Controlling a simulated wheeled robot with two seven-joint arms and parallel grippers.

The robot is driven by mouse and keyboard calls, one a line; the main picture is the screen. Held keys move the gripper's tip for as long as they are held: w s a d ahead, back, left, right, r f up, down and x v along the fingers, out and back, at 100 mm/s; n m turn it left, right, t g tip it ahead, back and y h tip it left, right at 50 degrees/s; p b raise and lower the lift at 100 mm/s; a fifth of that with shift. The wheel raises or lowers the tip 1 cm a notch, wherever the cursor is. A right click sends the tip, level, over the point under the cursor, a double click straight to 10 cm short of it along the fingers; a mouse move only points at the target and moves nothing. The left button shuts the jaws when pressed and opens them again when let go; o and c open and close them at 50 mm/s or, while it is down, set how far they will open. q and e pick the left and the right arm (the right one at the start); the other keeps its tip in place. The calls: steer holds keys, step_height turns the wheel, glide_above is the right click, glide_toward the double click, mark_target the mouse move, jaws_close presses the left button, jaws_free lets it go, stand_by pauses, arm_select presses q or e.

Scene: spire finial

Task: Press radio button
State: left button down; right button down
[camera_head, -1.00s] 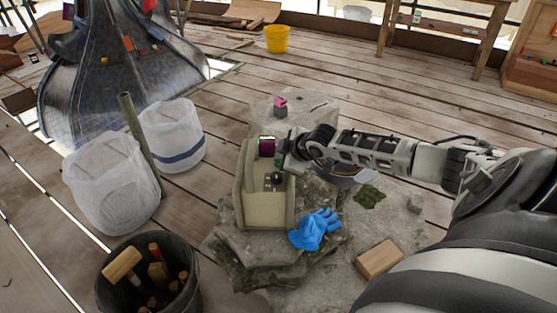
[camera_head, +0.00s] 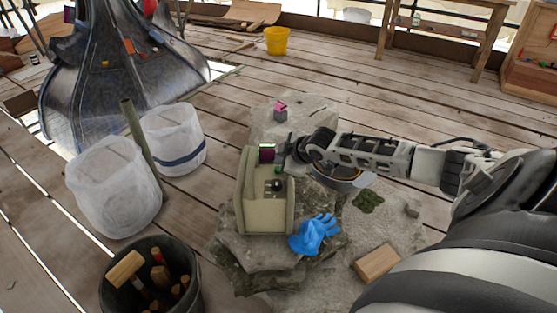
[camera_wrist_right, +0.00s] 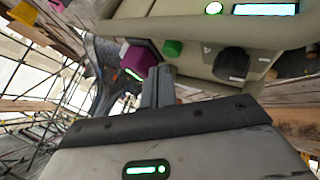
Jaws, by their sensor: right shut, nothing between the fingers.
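The beige radio (camera_head: 262,212) stands on the stone blocks in the middle of the head view. In the right wrist view its panel (camera_wrist_right: 205,65) shows a lit green round button (camera_wrist_right: 214,8), a blue display (camera_wrist_right: 266,9), a green knob (camera_wrist_right: 172,48) and a black knob (camera_wrist_right: 232,63). A purple block with a lit green strip (camera_wrist_right: 138,58) is at its edge, also in the head view (camera_head: 267,153). My right gripper (camera_head: 284,157) is shut and empty beside the radio's far right corner, near the purple block and the green knob. I cannot tell whether it touches. My left gripper is out of view.
A wooden block (camera_head: 377,262) lies to the right. White sacks (camera_head: 115,190) and a dark bucket of tools (camera_head: 150,280) stand at left. A pink-topped object (camera_head: 280,111) stands behind.

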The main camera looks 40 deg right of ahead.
step_height(320, 180, up, 3)
steer(key=p, duration=0.3)
steer(key=shift+r, duration=0.2)
steer(key=shift+r+p, duration=0.35)
steer(key=shift+p, duration=0.2)
steer(key=shift+r+p, duration=0.3)
steer(key=shift+p, duration=0.05)
